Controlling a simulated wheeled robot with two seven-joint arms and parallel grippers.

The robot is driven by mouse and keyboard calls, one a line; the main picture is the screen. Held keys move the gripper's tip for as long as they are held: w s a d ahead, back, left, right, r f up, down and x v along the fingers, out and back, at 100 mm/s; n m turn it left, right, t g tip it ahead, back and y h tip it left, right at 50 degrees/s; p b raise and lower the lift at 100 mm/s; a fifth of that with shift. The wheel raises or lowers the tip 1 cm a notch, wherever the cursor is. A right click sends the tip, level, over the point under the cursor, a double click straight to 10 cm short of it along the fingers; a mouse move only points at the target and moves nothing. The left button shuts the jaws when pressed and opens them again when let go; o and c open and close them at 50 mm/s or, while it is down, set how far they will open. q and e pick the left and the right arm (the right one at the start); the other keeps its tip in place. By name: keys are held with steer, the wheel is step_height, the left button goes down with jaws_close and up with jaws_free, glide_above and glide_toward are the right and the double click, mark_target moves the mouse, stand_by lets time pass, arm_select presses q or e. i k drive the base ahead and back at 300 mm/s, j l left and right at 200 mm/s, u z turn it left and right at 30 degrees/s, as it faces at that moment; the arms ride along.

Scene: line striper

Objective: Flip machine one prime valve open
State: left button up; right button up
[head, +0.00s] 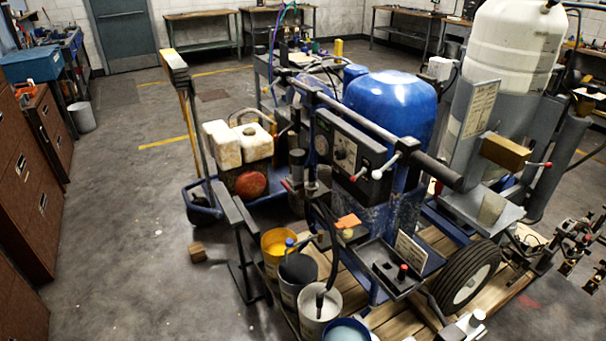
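The line striper (395,215) stands on a wooden pallet, with a large blue tank (392,105). A dark control panel (345,150) with a round gauge faces the front left. A lever with a red tip (358,174) and one with a pale ball tip (382,170) stick out at its right end.
Paint buckets, one yellow (279,245) and one white (320,305), stand before the machine. A wheel (467,275) is at its right. A hand cart with a yellow post (187,110) stands left. Brown cabinets (22,170) line the left edge. The floor between (125,230) is mostly clear.

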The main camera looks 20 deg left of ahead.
mark_target(284, 184)
steer(key=i+j, duration=0.2)
steer(key=j, duration=0.2)
steer(key=i+j+u, duration=0.1)
steer(key=j, duration=0.3)
steer(key=i+j, duration=0.3)
steer(key=i+j+u, duration=0.1)
steer(key=j, duration=0.4)
steer(key=i+j, duration=0.3)
